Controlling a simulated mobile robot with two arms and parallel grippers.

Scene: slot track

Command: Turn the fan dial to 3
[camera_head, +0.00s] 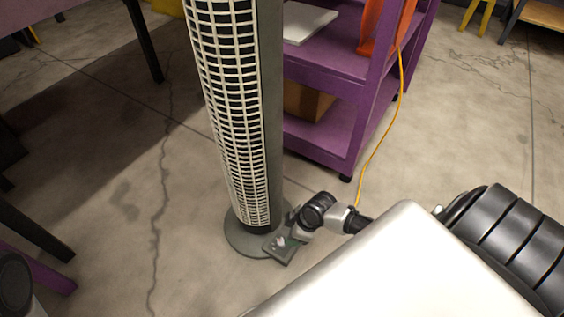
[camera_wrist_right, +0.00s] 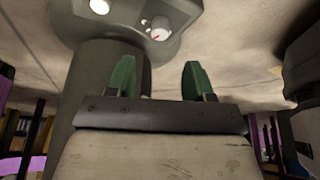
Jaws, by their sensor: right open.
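The tower fan (camera_head: 232,110) stands upright on a round grey base (camera_head: 243,241). In the right wrist view the panel (camera_wrist_right: 185,18) carries a white dial with a red mark (camera_wrist_right: 160,30) and a second white knob (camera_wrist_right: 99,6). Numbers cannot be read. My right gripper (camera_wrist_right: 160,78) is open, its two green fingertips apart and empty, pointing toward the dial without visibly touching it. My left gripper is not in view.
A purple shelf (camera_head: 325,62) stands behind the fan, with a white item (camera_head: 308,22) on it. A yellow cord (camera_head: 384,130) hangs down to the floor beside it. Dark table legs (camera_head: 36,236) are at the left. Cracked concrete floor (camera_head: 120,200) is clear between.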

